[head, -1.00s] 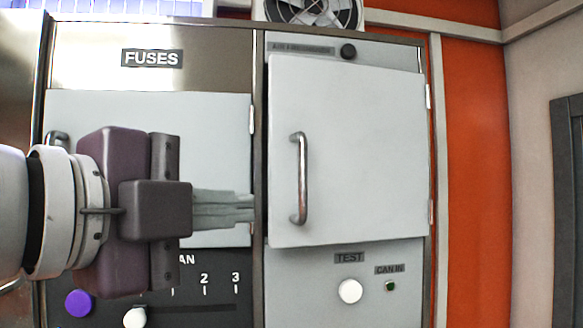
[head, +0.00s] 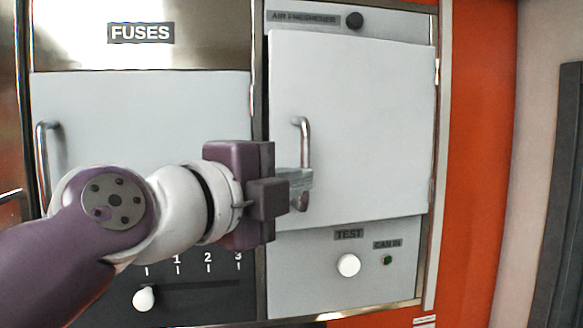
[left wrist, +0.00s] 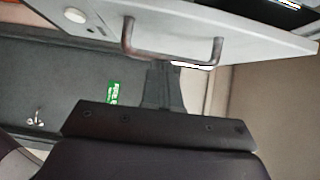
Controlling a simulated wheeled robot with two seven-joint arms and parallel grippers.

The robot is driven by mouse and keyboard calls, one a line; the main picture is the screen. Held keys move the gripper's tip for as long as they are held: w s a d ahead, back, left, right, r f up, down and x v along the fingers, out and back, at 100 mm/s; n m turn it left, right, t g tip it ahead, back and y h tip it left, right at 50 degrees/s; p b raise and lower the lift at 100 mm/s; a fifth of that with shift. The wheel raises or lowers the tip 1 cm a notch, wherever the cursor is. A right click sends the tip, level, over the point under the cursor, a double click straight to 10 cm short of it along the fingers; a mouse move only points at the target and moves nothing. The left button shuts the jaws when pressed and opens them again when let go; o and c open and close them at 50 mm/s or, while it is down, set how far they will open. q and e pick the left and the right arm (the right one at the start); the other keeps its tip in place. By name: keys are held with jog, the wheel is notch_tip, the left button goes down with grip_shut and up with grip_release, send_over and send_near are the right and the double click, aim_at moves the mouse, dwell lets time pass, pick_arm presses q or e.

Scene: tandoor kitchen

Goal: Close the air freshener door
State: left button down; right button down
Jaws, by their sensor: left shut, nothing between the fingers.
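The air freshener door (head: 365,125) is a pale grey panel under the AIR FRESHENER label. It is hinged on its right and stands slightly ajar, its left edge swung out from the frame. Its bar handle (head: 305,140) is on its left side. My left gripper (head: 300,185) is shut and empty, its fingertips at the lower end of the handle. In the left wrist view the fingers (left wrist: 165,88) point at the door (left wrist: 240,35), just below its handle (left wrist: 172,60); I cannot tell whether they touch. My right gripper is not in view.
The FUSES door (head: 140,110) with its handle is to the left. Below the air freshener door are a white TEST button (head: 348,265) and a green CAN IN light (head: 387,260). A slider panel (head: 200,290) lies at lower left. An orange wall strip (head: 475,150) is to the right.

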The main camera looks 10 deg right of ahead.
pick_arm(q)
jog(key=shift+s+d, duration=0.1)
jog(key=shift+s, duration=0.05)
jog(key=w+b, duration=0.1)
jog(key=w+a+b, duration=0.1)
jog(key=w+b, duration=0.1)
jog(key=shift+w+a, duration=0.2)
jog(key=shift+w, duration=0.1)
jog(key=shift+s, duration=0.1)
